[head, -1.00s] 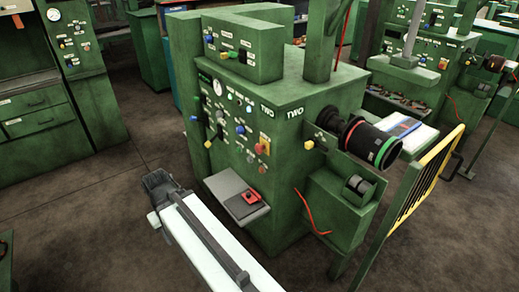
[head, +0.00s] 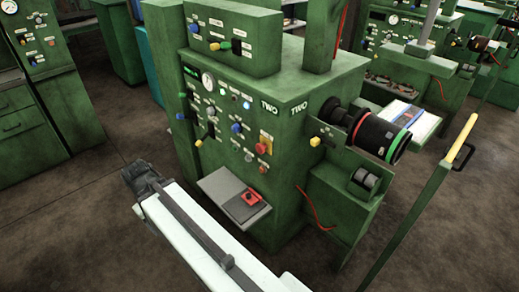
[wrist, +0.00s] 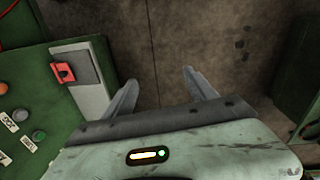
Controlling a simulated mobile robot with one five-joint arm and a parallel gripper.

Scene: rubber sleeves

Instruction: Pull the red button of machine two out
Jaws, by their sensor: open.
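Machine two (head: 290,150) is a green cabinet marked TWO, in the middle of the head view. My gripper (head: 138,176) is in front of the machine, to the left of the shelf and clear of the button. In the wrist view my gripper (wrist: 163,88) has its two fingers spread apart with only floor between them. A panel edge with small round buttons shows at the left there; I cannot tell if the red button is among them.
A black roller (head: 372,135) and a yellow-topped rail (head: 455,148) are on the right. Brown floor (head: 70,225) is open at left.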

